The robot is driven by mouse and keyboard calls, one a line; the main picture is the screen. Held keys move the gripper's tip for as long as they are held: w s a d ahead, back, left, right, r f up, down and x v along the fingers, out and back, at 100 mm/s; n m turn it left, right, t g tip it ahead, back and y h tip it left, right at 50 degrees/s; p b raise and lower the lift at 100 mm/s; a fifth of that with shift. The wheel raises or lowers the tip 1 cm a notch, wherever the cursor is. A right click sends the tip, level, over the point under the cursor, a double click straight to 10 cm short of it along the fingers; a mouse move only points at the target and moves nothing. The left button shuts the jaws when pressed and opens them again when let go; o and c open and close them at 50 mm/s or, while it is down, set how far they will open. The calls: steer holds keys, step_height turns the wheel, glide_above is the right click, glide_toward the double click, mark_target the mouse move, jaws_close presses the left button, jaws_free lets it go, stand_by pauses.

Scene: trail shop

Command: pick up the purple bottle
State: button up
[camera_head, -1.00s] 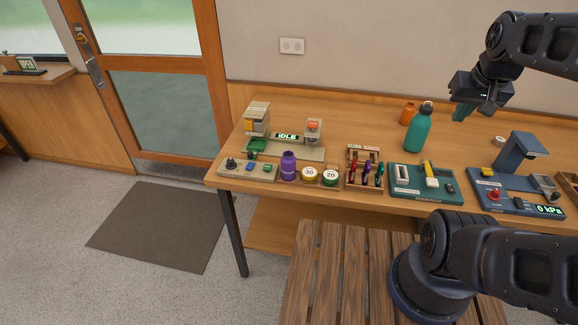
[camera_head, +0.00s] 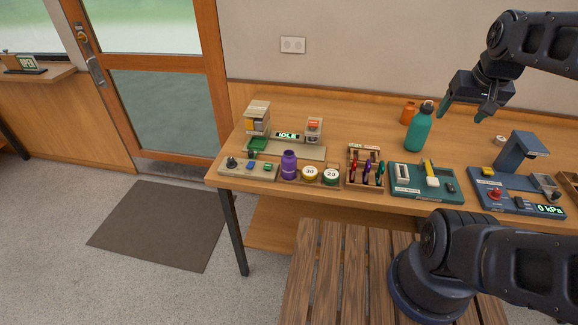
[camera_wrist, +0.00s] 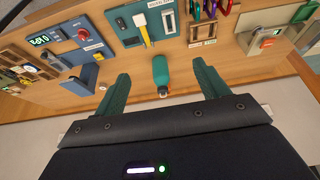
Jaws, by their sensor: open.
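The purple bottle (camera_head: 289,165) stands upright near the front edge of the table, left of two round tins marked 30 and 20. My gripper (camera_head: 461,112) is open and empty, high above the right part of the table, well right of the purple bottle and just right of a teal bottle (camera_head: 418,129). In the wrist view my gripper (camera_wrist: 163,88) shows its two green fingers spread apart, with the teal bottle (camera_wrist: 161,72) in the gap between them in the picture. I cannot make out the purple bottle in the wrist view.
The tins (camera_head: 310,173) sit close beside the purple bottle, and a wooden rack of coloured tools (camera_head: 365,167) is farther right. A button panel (camera_head: 247,171) is at its left. The table's back middle is clear.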

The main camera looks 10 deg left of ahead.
steer(key=w+a+f+n+g, duration=0.1)
steer(key=w+a+f+n, duration=0.2)
steer(key=w+a+n, duration=0.45)
steer(key=w+a+f+n+g, duration=0.1)
steer(key=w+a+f+n, duration=0.3)
steer(key=a, duration=0.7)
steer(key=n+g, duration=0.3)
steer(key=n, duration=0.6)
glide_toward(289, 164)
steer(key=w, duration=0.1)
steer(key=w+f, duration=0.1)
steer(key=shift+w+a+f+m, duration=0.1)
steer(key=shift+w+a+m, duration=0.15)
steer(key=shift+w, duration=0.1)
steer(key=shift+s+a+f, duration=0.15)
steer(key=shift+a+f, duration=0.05)
steer(key=shift+f, duration=0.05)
steer(key=shift+a+f, duration=0.1)
steer(key=shift+f, duration=0.3)
steer(key=shift+d+f, duration=0.15)
steer(key=shift+f, duration=2.3)
steer(key=shift+d+f, duration=0.1)
steer(key=shift+f, duration=2.4)
